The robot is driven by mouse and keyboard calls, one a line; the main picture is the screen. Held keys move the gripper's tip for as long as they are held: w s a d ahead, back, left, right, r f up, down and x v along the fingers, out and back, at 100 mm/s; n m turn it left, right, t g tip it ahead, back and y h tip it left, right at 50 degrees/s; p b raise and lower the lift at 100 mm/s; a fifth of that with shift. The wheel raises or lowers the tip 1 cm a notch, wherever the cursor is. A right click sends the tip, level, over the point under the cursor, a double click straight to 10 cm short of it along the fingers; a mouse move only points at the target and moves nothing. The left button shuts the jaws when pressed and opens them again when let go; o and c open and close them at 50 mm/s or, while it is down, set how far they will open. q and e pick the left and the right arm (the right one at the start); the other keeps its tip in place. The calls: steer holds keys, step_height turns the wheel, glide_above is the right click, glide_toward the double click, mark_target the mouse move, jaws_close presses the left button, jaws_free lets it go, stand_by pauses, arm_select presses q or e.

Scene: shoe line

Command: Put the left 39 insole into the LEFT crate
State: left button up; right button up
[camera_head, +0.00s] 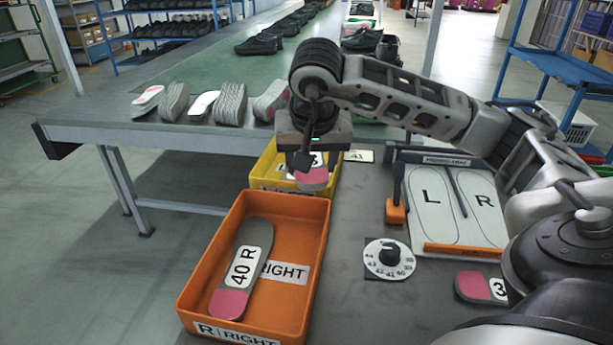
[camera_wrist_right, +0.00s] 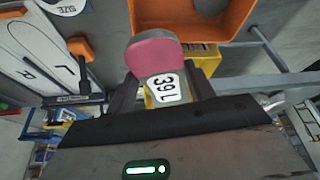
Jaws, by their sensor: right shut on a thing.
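My right gripper (camera_head: 308,160) is shut on a grey insole with a pink heel (camera_head: 313,180). In the right wrist view the insole (camera_wrist_right: 154,53) sits between the fingers (camera_wrist_right: 163,88), and its white label reads 39 L. The yellow crate (camera_head: 262,178), the LEFT crate by its place beside the RIGHT one, stands behind the orange crate. The gripper and insole overlap its right part in the head view; their height above it is hard to tell. My left gripper is not in view.
The orange RIGHT crate (camera_head: 187,296) holds a 40 R insole (camera_head: 243,265). Several insoles (camera_head: 230,103) lie along the conveyor edge. A size dial (camera_head: 389,258), an L/R sizing board (camera_head: 430,205) and another pink-ended insole (camera_head: 474,286) are on the table at right.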

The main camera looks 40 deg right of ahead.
steer(key=d+r+m, duration=0.2)
steer(key=d, duration=0.3)
steer(key=shift+g, duration=0.4)
steer(key=w+f, duration=0.1)
steer(key=w, duration=0.1)
steer(key=w+d+f, duration=0.1)
steer(key=w, duration=0.1)
steer(key=w+d+f, duration=0.1)
steer(key=w, duration=0.2)
steer(key=shift+d+f, duration=0.15)
steer(key=shift+f, duration=0.1)
steer(key=shift+h, duration=0.3)
steer(key=w+f, duration=0.1)
steer(key=f, duration=0.1)
steer(key=w+d+f, duration=0.1)
steer(key=w+f, duration=0.1)
steer(key=w+d+f, duration=0.1)
steer(key=w+f, duration=0.1)
steer(key=shift+b, duration=0.3)
steer(key=shift+w+f, duration=0.1)
steer(key=shift+f, duration=1.55)
steer(key=shift+f, duration=0.1)
steer(key=shift+f, duration=0.4)
steer(key=shift+f+b, duration=0.1)
steer(key=shift+b, duration=0.2)
